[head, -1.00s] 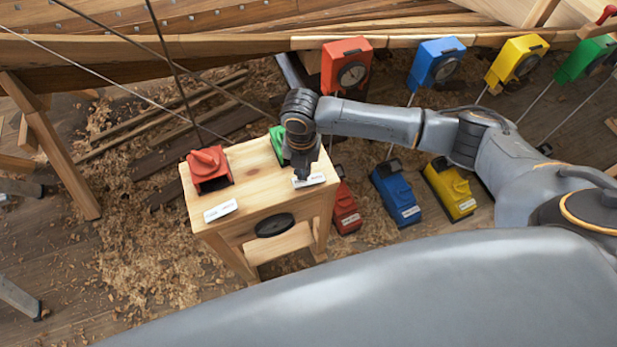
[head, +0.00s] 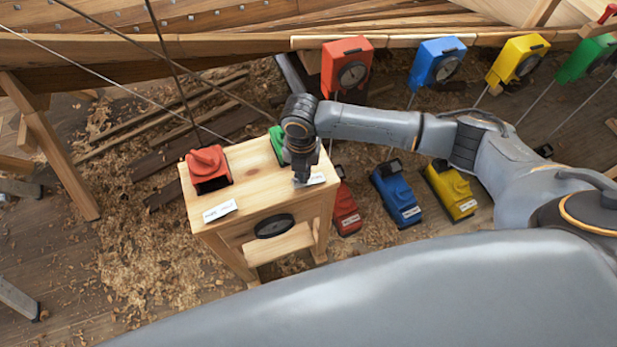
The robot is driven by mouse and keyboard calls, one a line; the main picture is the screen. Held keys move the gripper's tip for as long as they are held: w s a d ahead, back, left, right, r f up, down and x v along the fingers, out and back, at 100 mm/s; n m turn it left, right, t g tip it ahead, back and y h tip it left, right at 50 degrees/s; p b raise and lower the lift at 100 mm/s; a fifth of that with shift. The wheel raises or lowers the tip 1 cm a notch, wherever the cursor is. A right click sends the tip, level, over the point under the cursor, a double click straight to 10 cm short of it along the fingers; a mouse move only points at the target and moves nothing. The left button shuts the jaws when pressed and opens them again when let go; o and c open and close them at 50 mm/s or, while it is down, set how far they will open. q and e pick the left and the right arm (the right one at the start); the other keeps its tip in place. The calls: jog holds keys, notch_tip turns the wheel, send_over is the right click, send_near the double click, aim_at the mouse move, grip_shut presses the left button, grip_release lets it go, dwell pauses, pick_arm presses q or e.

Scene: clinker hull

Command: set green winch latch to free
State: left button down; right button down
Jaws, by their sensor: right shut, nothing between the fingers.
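A green winch latch (head: 276,141) sits at the back right of the top of a small wooden stand (head: 245,178). My right gripper and wrist hide most of it, so its lever position cannot be told. My right gripper (head: 301,181) is shut and empty, pointing down just in front of the green latch, beside a small white label (head: 317,179). Whether it touches the latch or the stand top cannot be told. My left gripper is not in view.
A red latch (head: 208,168) and a white label (head: 220,211) are on the stand's left side; a black disc (head: 274,225) is on its front. Red (head: 346,211), blue (head: 396,193) and yellow (head: 450,189) units stand to the right. Gauge boxes (head: 435,62) line the hull.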

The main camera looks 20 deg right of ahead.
jog(key=shift+s+f+b, duration=0.1)
jog(key=shift+f+b, duration=0.2)
jog(key=shift+f, duration=0.3)
dwell(0.3)
jog(key=shift+r+p, duration=0.8)
jog(key=shift+p, duration=0.15)
notch_tip(320, 180, up, 6)
jog(key=p, duration=0.5)
jog(key=shift+f+p, duration=0.25)
jog(key=shift+p, duration=0.1)
